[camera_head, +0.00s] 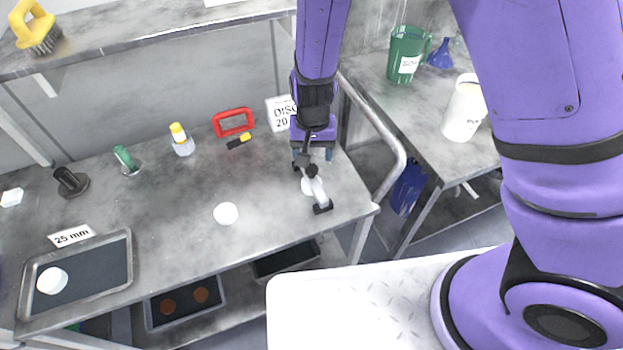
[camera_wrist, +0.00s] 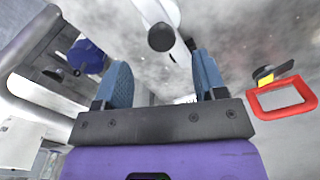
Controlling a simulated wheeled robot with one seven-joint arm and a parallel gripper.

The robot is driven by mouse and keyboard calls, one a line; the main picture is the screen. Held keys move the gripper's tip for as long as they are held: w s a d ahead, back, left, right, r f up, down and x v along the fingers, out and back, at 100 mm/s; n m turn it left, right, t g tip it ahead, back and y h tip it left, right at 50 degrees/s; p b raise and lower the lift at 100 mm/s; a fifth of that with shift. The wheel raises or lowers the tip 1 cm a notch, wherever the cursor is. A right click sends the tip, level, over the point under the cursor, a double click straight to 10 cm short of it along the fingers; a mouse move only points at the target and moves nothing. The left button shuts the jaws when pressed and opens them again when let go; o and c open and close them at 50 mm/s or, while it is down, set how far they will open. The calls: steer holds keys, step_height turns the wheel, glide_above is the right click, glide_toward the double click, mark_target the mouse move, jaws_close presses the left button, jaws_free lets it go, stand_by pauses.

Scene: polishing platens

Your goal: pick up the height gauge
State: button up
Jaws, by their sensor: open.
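What looks like the height gauge (camera_head: 317,189), a pale upright piece with black ends, stands near the right end of the steel bench. In the wrist view the gauge (camera_wrist: 161,38) shows as pale bars and a round black end, beyond the fingertips and cut off by the top edge. My gripper (camera_head: 313,158) is open, just behind the gauge in the head view. Its two blue fingers (camera_wrist: 163,78) have empty space between them. Part of the gauge overlaps the gripper in the head view, so I cannot tell the exact gap.
A red frame-shaped handle (camera_head: 233,122), a yellow-black tool (camera_head: 239,141) and a "DISC" sign (camera_head: 281,114) are left of my gripper. A white disc (camera_head: 226,213) lies mid-bench. A tray (camera_head: 110,278) is at the left. The bench's right edge and a bent rail (camera_head: 389,150) are close by.

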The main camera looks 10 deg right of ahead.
mark_target(312, 168)
steer(key=shift+a+f, duration=0.15)
steer(key=shift+f, duration=3)
jaws_close()
steer(key=shift+r, duration=0.2)
